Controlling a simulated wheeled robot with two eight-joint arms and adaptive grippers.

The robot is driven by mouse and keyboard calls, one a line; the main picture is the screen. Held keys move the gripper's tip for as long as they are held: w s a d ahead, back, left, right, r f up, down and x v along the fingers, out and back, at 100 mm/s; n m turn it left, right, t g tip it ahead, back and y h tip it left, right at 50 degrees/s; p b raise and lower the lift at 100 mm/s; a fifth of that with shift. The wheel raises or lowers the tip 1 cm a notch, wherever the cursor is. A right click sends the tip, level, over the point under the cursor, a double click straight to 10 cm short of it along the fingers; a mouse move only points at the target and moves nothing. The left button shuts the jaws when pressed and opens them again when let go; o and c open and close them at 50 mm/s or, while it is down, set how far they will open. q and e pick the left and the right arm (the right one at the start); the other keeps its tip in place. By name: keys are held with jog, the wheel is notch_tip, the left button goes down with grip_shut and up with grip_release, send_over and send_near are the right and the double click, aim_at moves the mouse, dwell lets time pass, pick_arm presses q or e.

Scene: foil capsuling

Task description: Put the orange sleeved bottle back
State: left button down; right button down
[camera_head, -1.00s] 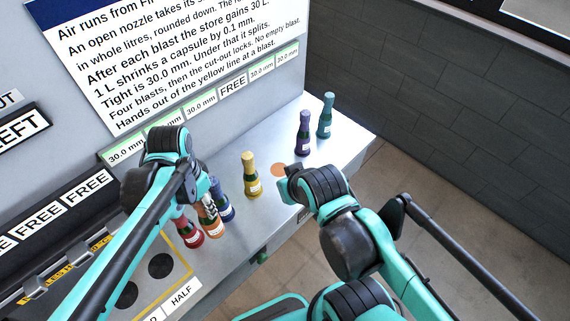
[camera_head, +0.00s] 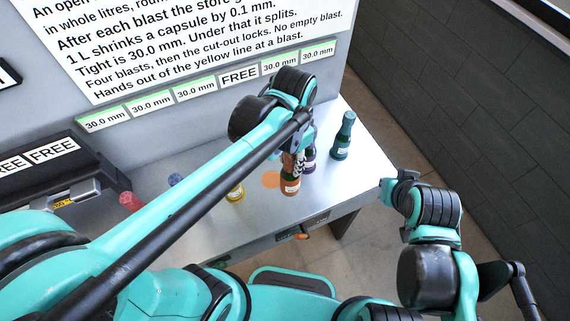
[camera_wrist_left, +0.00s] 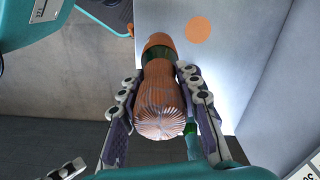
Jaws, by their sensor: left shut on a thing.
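My left gripper (camera_head: 297,158) is shut on the orange sleeved bottle (camera_head: 290,186). In the left wrist view the bottle's orange, pleated sleeve top (camera_wrist_left: 160,115) sits between the two fingers (camera_wrist_left: 160,105), with green glass and an orange lower band beyond. In the head view the bottle is just right of the orange disc (camera_head: 270,180) on the bench. In the left wrist view the disc (camera_wrist_left: 197,30) is apart from the bottle, to its upper right. I cannot tell whether the base touches the bench. My right gripper (camera_head: 388,190) is right of the bench; its fingers cannot be made out.
A purple bottle (camera_head: 309,162) stands close behind the held bottle, a teal bottle (camera_head: 343,136) farther right. Yellow (camera_head: 237,193), blue (camera_head: 176,179) and red (camera_head: 130,202) bottles stand left, partly hidden by my arm. Wall labels read 30.0 mm, one FREE (camera_head: 239,74). The bench's front edge is near.

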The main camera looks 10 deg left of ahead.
pick_arm(q)
jog(key=w+a+f+b, duration=0.2)
jog(key=w+a+f, duration=0.5)
jog(key=f, duration=0.3)
jog(key=shift+w+a+f, duration=0.2)
jog(key=shift+w+a, duration=0.05)
jog(key=shift+a, duration=0.05)
jog(key=shift+f, duration=0.1)
jog(key=c, duration=1.1)
grip_release()
